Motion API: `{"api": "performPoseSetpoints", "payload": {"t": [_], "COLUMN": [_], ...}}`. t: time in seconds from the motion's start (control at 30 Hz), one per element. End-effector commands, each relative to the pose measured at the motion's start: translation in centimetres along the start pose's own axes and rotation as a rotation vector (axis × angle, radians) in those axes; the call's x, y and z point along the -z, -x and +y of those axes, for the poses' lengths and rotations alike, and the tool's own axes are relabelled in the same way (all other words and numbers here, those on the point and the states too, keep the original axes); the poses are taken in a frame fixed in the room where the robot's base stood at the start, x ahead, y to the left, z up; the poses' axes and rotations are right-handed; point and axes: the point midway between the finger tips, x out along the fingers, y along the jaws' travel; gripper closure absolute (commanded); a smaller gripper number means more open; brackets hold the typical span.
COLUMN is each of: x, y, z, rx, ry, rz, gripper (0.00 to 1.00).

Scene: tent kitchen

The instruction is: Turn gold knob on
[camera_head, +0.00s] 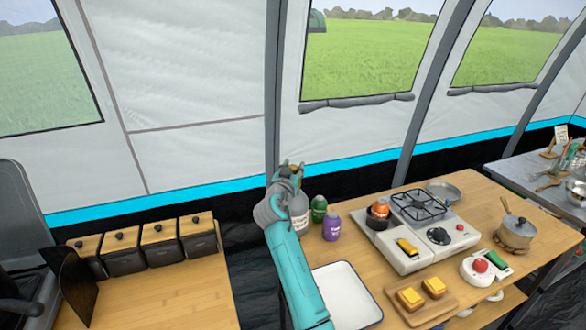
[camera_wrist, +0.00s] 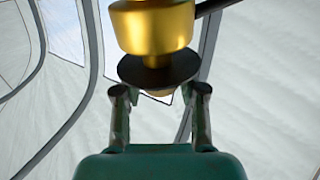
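A shiny gold knob-like piece (camera_wrist: 155,28) fills the top middle of the wrist view, with a dark round disc (camera_wrist: 158,72) beneath it. A small pale gold tip shows under the disc. My gripper (camera_wrist: 160,95) points up at it, its two fingers apart on either side below the disc's edges. I cannot tell whether the fingers touch the disc. In the head view my gripper (camera_head: 290,172) is raised at the end of the teal arm, in front of the tent wall. The gold piece is too small there to make out clearly.
Below right, a wooden table holds a camping stove (camera_head: 420,240), a purple jar (camera_head: 332,226), a green jar (camera_head: 319,208), a white tray (camera_head: 345,296) and a pot (camera_head: 516,231). Dark canisters (camera_head: 160,246) stand on the left counter. A tent pole (camera_head: 275,90) rises behind my gripper.

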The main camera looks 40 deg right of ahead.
Motion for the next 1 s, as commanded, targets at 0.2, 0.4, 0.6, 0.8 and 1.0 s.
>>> {"api": "performPoseSetpoints", "payload": {"t": [0.2,0.4,0.6,0.8,1.0], "x": [-0.01,-0.04,-0.02,-0.06,0.02], "y": [0.02,0.01,0.01,0.00,-0.02], "z": [-0.01,0.05,0.11,0.15,0.13], "rx": [0.000,0.014,0.072,0.171,0.283], "ry": [0.000,-0.001,-0.002,-0.003,-0.003], "rz": [0.000,-0.001,-0.004,-0.009,-0.014], "gripper": [1.00,1.00,1.00,1.00,1.00]}}
